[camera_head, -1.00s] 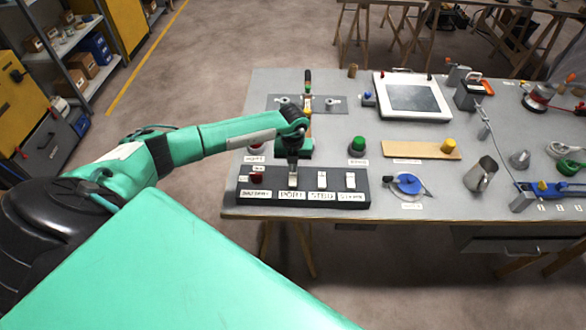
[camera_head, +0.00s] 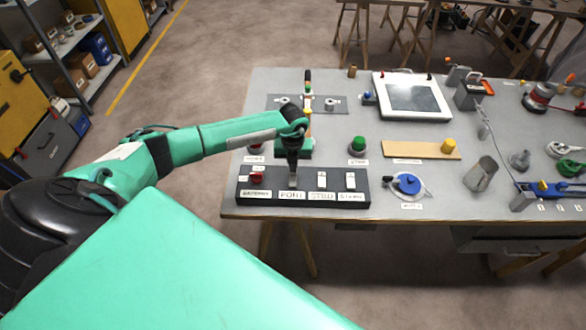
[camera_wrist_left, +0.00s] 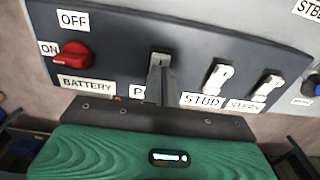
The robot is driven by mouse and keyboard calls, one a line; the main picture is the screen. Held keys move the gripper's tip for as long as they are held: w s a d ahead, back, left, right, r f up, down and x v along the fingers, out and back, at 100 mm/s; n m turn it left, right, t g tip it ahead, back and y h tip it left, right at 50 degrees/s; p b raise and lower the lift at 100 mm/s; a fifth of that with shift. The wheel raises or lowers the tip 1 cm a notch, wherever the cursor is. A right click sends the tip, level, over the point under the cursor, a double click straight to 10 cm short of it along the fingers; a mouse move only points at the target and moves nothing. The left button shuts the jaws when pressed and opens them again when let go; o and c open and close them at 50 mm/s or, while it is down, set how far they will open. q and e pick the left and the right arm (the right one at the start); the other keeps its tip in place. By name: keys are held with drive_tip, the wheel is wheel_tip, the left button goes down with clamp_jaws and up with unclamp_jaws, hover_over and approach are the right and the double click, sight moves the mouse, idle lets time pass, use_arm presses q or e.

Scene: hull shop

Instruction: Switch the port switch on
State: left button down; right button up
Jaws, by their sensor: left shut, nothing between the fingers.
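The dark switch panel (camera_head: 354,200) lies along the front left edge of the bench. Its port switch (camera_wrist_left: 160,58) is a white piece above the label starting "PO", mostly hidden by my left gripper (camera_wrist_left: 158,72). The left gripper is shut and empty, its fingertips at the port switch, touching or very close; I cannot tell which. It also shows in the head view (camera_head: 292,184), coming down on the panel. The port switch's position cannot be made out. My right gripper is not in view.
The red battery knob (camera_wrist_left: 73,56) is left of the port switch, near the ON label. The white STBD switch (camera_wrist_left: 217,78) and STERN switch (camera_wrist_left: 268,88) are close on the right. A green button (camera_head: 358,144) and a blue dial (camera_head: 407,183) stand beyond and beside the panel.

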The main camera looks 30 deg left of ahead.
use_arm(q)
drive_tip(key=shift+f+b, duration=0.8)
drive_tip(key=shift+f, duration=0.2)
idle(0.5)
drive_tip(key=shift+r+p, duration=2.25)
drive_tip(key=shift+r, duration=1.25)
